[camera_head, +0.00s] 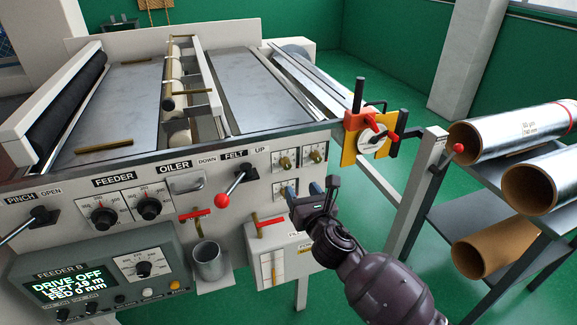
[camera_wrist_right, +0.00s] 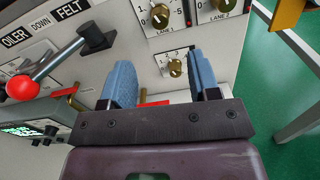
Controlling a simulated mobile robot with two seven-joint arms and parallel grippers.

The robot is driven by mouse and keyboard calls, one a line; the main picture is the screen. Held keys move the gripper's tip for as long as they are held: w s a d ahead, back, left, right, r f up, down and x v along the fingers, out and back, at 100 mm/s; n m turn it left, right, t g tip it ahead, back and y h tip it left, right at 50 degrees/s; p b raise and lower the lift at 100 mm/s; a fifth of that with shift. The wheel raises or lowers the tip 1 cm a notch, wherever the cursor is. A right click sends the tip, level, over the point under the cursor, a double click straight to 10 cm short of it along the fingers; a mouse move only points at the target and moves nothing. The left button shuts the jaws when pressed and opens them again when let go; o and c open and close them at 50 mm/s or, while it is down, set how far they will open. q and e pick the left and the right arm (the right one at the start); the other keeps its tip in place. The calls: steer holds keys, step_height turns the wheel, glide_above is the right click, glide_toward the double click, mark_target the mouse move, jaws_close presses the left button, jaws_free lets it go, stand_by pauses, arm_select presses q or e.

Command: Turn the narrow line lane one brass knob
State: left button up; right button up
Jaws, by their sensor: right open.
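Two brass knobs on white dial plates stand in the upper row, marked LANE 1 (camera_wrist_right: 160,16) and LANE 2 (camera_wrist_right: 222,5) in the right wrist view; the head view shows them at the panel's right (camera_head: 286,163). Below them, a smaller plate carries another brass knob (camera_wrist_right: 174,68); its small label is not readable. My right gripper (camera_wrist_right: 163,82) is open, its blue fingers on either side of this lower knob, with no visible contact. In the head view, my right gripper (camera_head: 310,192) partly covers the lower plates. My left gripper is not in view.
A red-ended FELT lever (camera_head: 222,200) juts out left of my right gripper. A red-handled valve (camera_head: 268,222) and metal cup (camera_head: 208,262) sit lower left. A yellow plate with a red clamp (camera_head: 372,130) stands upper right. Foil rolls (camera_head: 505,135) lie on a rack at right.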

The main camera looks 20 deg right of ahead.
mark_target(288, 168)
steer(key=shift+n, duration=0.6)
steer(key=w+b, duration=0.1)
steer(key=w, duration=0.9)
steer(key=shift+w+a, duration=0.15)
steer(key=shift+w, duration=0.2)
steer(key=shift+c, duration=0.5)
steer(key=c, duration=0.8)
